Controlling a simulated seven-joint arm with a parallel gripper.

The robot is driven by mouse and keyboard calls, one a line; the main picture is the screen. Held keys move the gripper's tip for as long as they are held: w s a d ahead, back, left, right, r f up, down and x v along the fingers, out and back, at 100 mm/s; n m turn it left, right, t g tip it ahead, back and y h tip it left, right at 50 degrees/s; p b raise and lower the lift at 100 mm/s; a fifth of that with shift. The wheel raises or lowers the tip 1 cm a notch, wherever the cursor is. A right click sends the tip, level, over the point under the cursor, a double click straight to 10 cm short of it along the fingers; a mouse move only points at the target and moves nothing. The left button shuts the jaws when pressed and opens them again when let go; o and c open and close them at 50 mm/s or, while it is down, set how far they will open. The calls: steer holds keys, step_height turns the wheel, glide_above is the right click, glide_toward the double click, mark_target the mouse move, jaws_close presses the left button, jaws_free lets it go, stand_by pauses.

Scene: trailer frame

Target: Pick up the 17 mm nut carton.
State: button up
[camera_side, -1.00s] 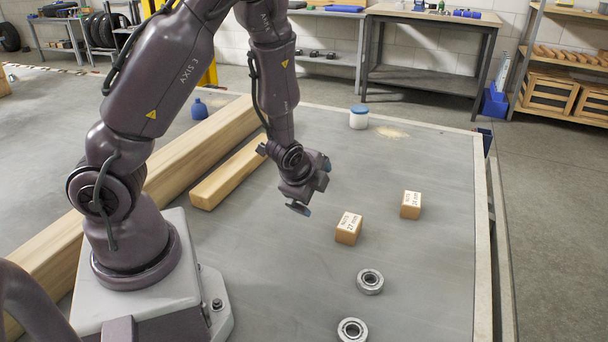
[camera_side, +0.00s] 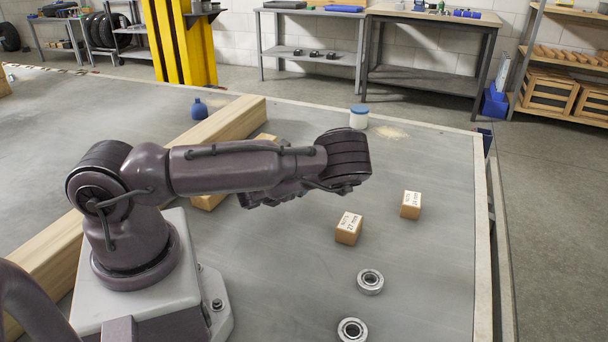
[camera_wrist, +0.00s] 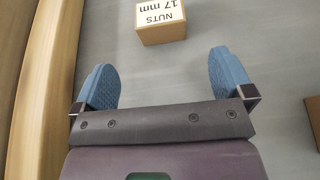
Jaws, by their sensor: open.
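The 17 mm nut carton (camera_wrist: 161,20) is a brown box with a white label reading "NUTS 17 mm". It shows at the top of the wrist view, partly cut off by the frame edge. It lies just beyond and roughly between the blue fingertips of my gripper (camera_wrist: 162,66). My gripper is open and nothing is between the fingers. In the side view my arm covers the fingers, and I cannot make out this carton there.
Two other cartons stand on the table: one seemingly marked 27 mm (camera_side: 348,230), another (camera_side: 411,206) behind right. Two metal rings (camera_side: 370,281) (camera_side: 353,330) lie in front. A long wooden beam (camera_side: 222,121), a blue bottle (camera_side: 199,109) and a white jar (camera_side: 359,119) stand farther back.

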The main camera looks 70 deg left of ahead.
steer(key=x, duration=0.8)
steer(key=shift+w+a, duration=0.25)
steer(key=shift+w, duration=0.1)
steer(key=shift+c, duration=0.2)
